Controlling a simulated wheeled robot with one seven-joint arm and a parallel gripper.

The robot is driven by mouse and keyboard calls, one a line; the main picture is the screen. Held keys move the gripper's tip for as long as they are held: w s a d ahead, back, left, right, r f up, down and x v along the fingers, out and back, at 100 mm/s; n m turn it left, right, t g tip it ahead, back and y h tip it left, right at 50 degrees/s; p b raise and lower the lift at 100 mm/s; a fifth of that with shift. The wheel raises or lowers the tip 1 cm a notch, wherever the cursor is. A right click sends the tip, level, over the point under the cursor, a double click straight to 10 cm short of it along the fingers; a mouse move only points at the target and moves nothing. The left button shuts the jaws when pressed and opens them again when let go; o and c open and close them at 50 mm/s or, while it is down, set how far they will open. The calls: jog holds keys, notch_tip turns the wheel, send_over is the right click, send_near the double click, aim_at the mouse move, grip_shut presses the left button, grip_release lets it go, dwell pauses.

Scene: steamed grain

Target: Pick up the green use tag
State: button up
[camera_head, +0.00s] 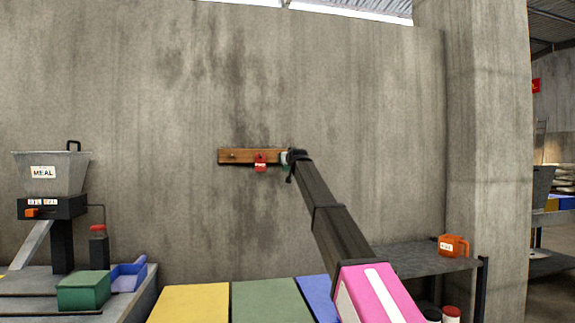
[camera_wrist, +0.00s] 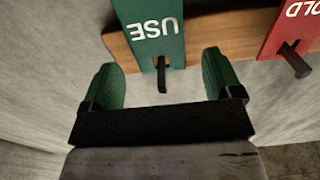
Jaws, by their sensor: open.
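The green use tag (camera_wrist: 152,30) hangs on a dark peg on the wooden peg board, with its white USE lettering upside down in the wrist view. In the head view my gripper and arm mostly hide it, and only a small part shows at the board's right end. My gripper (camera_wrist: 163,85) is open, its two green-padded fingers to the left and right of the peg, just short of the tag. Nothing is between the fingers except the peg's end. In the head view my gripper (camera_head: 292,157) is at the board's right end.
The wooden board (camera_head: 234,156) is fixed to the concrete wall. A red tag (camera_head: 260,163) hangs beside the green one and also shows in the wrist view (camera_wrist: 296,22). A meal hopper (camera_head: 50,173) stands left, and an orange jug (camera_head: 454,245) sits on a shelf at right.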

jog(key=shift+x, duration=0.9)
jog(key=c, duration=1)
jog(key=shift+r, duration=0.1)
jog(key=shift+r, duration=0.15)
jog(key=shift+s+r, duration=0.1)
jog(key=shift+s, duration=0.05)
jog(key=v, duration=1.8)
